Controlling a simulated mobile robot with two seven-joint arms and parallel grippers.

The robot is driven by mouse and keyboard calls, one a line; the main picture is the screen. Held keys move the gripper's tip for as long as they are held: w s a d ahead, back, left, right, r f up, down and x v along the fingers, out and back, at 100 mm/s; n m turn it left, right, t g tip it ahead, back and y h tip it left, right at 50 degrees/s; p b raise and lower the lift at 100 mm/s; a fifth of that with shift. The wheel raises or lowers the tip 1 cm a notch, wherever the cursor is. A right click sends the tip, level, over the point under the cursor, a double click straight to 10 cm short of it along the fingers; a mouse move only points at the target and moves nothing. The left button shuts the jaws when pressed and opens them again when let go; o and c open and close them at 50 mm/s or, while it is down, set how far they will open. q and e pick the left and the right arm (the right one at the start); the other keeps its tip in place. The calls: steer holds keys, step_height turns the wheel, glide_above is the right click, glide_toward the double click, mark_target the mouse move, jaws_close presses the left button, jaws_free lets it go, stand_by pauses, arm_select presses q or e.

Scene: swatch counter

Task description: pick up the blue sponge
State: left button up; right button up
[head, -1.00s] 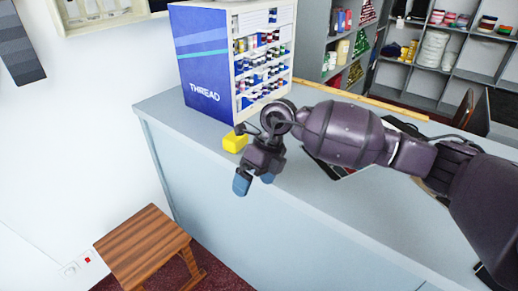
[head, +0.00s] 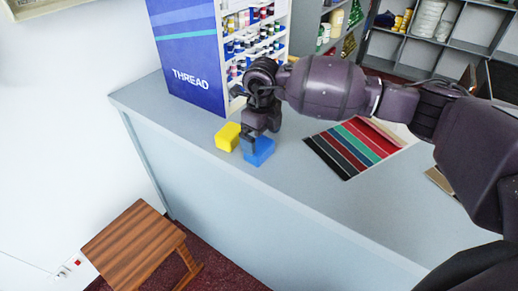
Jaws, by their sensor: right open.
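The blue sponge (head: 262,152) lies on the grey counter (head: 215,171) near its front edge. My right gripper (head: 252,147) points down over it, open, and its fingers hide part of the sponge's back and left side. I cannot tell whether the fingers touch it. A yellow sponge (head: 228,137) lies just left of the blue one, close to the gripper. My left gripper is not in view.
A blue and white thread cabinet (head: 191,57) stands close behind the gripper. A card of coloured swatches (head: 352,147) lies to the right. A wooden stool (head: 134,246) is on the floor in front. The counter's left end is clear.

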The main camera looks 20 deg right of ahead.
mark_target(262, 146)
steer(key=shift+f, duration=0.85)
step_height(262, 146, down, 4)
steer(key=shift+d+f+p, duration=0.15)
steer(key=shift+p, duration=0.25)
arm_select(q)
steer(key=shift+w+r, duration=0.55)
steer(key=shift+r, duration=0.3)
arm_select(e)
steer(key=shift+c, duration=0.2)
steer(key=c, duration=0.7)
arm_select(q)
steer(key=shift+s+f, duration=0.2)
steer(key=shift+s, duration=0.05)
